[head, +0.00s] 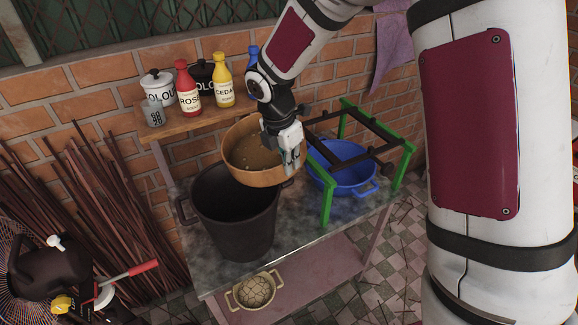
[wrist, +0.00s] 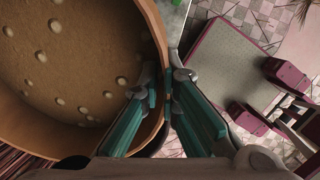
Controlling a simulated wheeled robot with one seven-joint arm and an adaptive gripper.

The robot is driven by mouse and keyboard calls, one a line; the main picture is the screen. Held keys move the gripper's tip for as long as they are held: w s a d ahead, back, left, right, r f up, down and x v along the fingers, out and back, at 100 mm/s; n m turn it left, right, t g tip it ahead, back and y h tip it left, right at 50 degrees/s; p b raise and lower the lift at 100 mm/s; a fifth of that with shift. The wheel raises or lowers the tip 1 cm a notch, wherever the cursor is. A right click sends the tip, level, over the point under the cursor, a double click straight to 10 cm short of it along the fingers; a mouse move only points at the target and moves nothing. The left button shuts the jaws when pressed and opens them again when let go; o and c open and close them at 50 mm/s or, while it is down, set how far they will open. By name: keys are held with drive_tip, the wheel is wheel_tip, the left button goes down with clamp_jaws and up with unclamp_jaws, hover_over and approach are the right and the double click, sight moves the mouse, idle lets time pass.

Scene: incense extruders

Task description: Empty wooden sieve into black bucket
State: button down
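The wooden sieve (head: 243,141) is a round brown bowl with a thin wall, held above and slightly behind the black bucket. My gripper (head: 293,160) is shut on its right rim. In the wrist view the fingers (wrist: 165,100) sit on either side of the sieve wall, and the sieve (wrist: 70,70) holds brown powder with pale lumps. The sieve looks tilted a little toward the front in the head view. The black bucket (head: 238,225) stands upright on the grey table, its inside dark; I cannot tell what is in it.
A blue basin (head: 345,178) sits under a green and dark frame (head: 327,190) to the right. A wooden shelf (head: 212,121) with bottles and jars runs along the brick wall behind. A beige pot (head: 238,298) stands on the lower shelf. Sticks lean at the left.

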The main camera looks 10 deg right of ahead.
sight(277, 167)
drive_tip(key=r+h, duration=0.1)
drive_tip(key=t+h, duration=0.1)
drive_tip(key=r+b, duration=0.1)
drive_tip(key=shift+a+r+t+h, duration=0.25)
drive_tip(key=shift+r+t+h, duration=0.05)
drive_tip(key=shift+h, duration=0.1)
drive_tip(key=a+t+h+b, duration=0.1)
drive_tip(key=s+a+r+t+h, duration=0.1)
drive_tip(key=h, duration=0.1)
drive_tip(key=a+r+t+h+b, duration=0.1)
drive_tip(key=h, duration=0.1)
drive_tip(key=shift+s+b, duration=0.25)
drive_tip(key=shift+b, duration=0.05)
drive_tip(key=s+a+t+h+b, duration=0.2)
drive_tip(key=s+a+t+h, duration=0.1)
drive_tip(key=a+h, duration=0.3)
drive_tip(key=shift+s+t+h+b, duration=0.35)
drive_tip(key=shift+t+h, duration=0.25)
drive_tip(key=shift+h, duration=0.1)
wheel_tip(277, 167, up, 6)
drive_tip(key=p, duration=0.2)
drive_tip(key=shift+p, duration=0.4)
drive_tip(key=shift+f, duration=0.1)
